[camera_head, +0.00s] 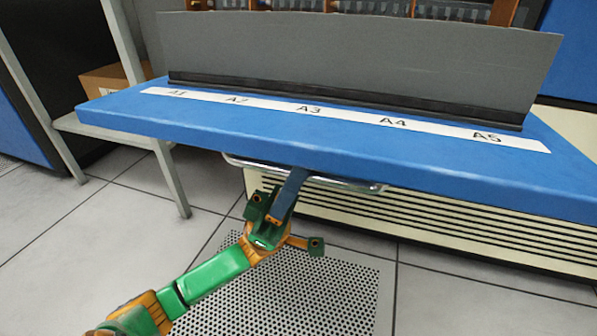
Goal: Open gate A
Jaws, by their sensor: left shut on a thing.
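The gate is a wide grey panel (350,60) standing upright along the back of a blue ledge (210,123). A white strip (268,104) on the ledge carries labels A1 to A5. A chrome bar handle (345,184) runs under the ledge's front edge. My left gripper (292,188) reaches up from below and is shut on the chrome handle, near its middle. The ledge's edge partly hides the fingertips. My right gripper is not in view.
A cream vented panel (440,225) lies below the ledge. A grey shelf frame (165,165) with a cardboard box (105,80) stands at the left. The floor has grey tiles and a perforated tile (320,295).

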